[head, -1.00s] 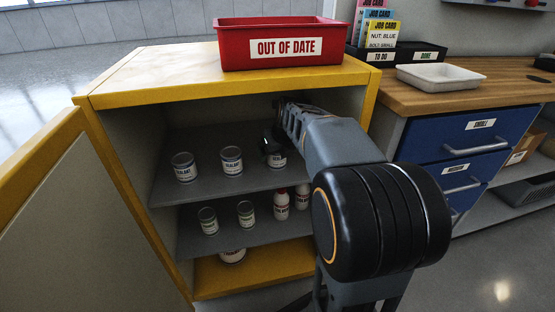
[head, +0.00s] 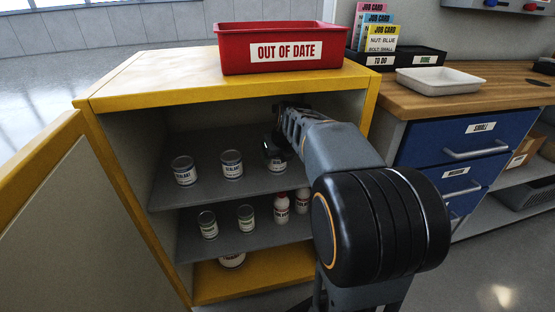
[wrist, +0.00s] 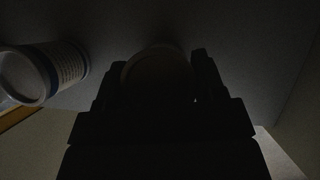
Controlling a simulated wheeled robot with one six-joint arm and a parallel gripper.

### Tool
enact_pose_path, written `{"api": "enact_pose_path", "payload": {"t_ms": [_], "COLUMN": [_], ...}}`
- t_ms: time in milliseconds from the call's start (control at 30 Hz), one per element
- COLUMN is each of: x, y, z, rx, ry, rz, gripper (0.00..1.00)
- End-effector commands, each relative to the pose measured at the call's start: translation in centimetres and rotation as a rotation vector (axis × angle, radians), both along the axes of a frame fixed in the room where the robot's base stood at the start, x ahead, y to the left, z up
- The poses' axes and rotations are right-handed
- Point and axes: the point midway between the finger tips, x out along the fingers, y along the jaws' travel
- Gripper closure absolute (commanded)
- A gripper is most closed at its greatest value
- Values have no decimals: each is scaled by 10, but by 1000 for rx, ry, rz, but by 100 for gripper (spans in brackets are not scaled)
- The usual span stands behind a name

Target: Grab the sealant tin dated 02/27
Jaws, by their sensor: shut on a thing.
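Three sealant tins stand in a row on the upper shelf of the yellow cabinet: a left tin (head: 184,171), a middle tin (head: 231,164) and a right tin (head: 277,165). Their date print is too small to read. My gripper (head: 272,147) reaches into the cabinet from the right and is shut on the right tin, partly covering it. In the wrist view the held tin (wrist: 158,72) is a dark round shape between the fingers. A neighbouring tin (wrist: 40,75) shows to the left, apart from my gripper.
The open cabinet door (head: 70,220) stands at the left. Small tins and white bottles (head: 281,207) fill the lower shelf (head: 190,245). A red OUT OF DATE bin (head: 285,49) sits on the cabinet top. A white tray (head: 441,79) lies on the workbench at the right.

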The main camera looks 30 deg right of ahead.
Motion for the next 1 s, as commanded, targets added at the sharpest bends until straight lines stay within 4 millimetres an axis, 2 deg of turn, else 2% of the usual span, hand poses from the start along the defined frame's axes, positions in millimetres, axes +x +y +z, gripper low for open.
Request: {"api": "enact_pose_path", "payload": {"t_ms": [267,467,1000], "x": [0,0,-97], "y": [0,0,6], "z": [2,11,10], "rx": [0,0,-1], "ry": [-1,-1,-3], "rz": [0,0,-3], "gripper": [70,70,70]}}
